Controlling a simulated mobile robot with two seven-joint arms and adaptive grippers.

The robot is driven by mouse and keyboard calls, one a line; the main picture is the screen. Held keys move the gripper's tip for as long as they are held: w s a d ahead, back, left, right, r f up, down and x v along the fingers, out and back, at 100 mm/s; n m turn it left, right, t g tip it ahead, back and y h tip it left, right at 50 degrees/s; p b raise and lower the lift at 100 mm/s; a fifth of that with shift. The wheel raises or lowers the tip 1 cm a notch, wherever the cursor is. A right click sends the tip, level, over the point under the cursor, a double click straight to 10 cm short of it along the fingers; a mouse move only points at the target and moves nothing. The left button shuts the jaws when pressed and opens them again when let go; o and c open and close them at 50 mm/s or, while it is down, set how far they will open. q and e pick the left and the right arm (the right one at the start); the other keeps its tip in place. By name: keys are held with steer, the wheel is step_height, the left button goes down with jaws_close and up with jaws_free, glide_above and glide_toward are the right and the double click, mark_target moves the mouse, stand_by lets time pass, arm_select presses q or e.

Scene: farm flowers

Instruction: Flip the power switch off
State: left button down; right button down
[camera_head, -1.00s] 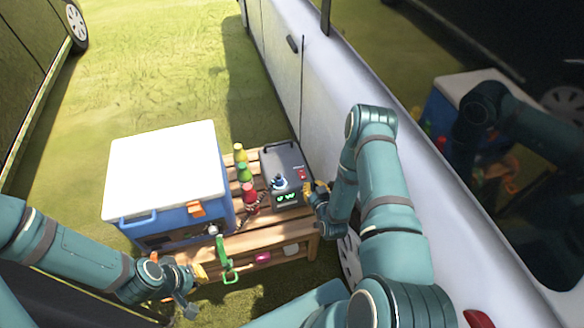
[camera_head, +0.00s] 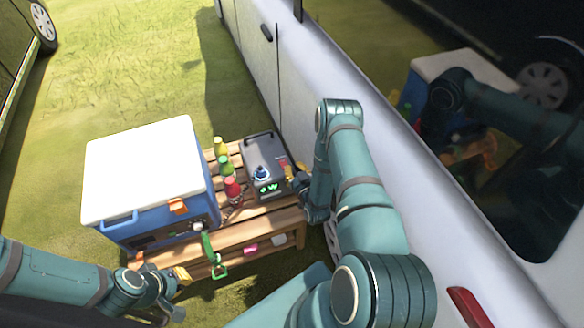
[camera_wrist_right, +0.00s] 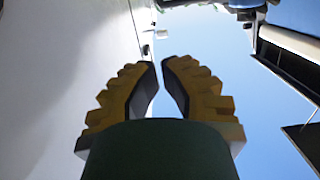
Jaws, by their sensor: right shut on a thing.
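The grey power box (camera_head: 262,150) with a dark carry handle stands on the right end of the wooden table. Its front has a blue knob (camera_head: 260,173) and a lit green display (camera_head: 269,189). The red power switch (camera_head: 283,162) is on the box's right side, partly hidden by my right gripper (camera_head: 291,172). That gripper's yellow fingers are at the switch and shut on it. In the right wrist view the fingertips (camera_wrist_right: 160,68) nearly meet; the switch cannot be made out there. My left gripper (camera_head: 180,278) is low at the left, away from the box; its opening is unclear.
A blue cooler (camera_head: 150,215) with a white lid fills the table's left part. Several coloured bottles (camera_head: 226,166) stand between cooler and box. A green strap-like thing (camera_head: 210,250) hangs in front. The white vehicle (camera_head: 290,70) stands close on the right. Open grass lies behind.

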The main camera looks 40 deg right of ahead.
steer(key=b, duration=0.2)
glide_above(286, 163)
steer(key=shift+s+a+f, duration=0.15)
steer(key=shift+s+f, duration=0.05)
steer(key=shift+f, duration=0.35)
step_height(286, 163, down, 3)
steer(key=shift+w+r+b, duration=0.1)
steer(key=shift+r+b, duration=0.1)
steer(key=shift+b, duration=0.15)
steer(key=shift+f, duration=0.6)
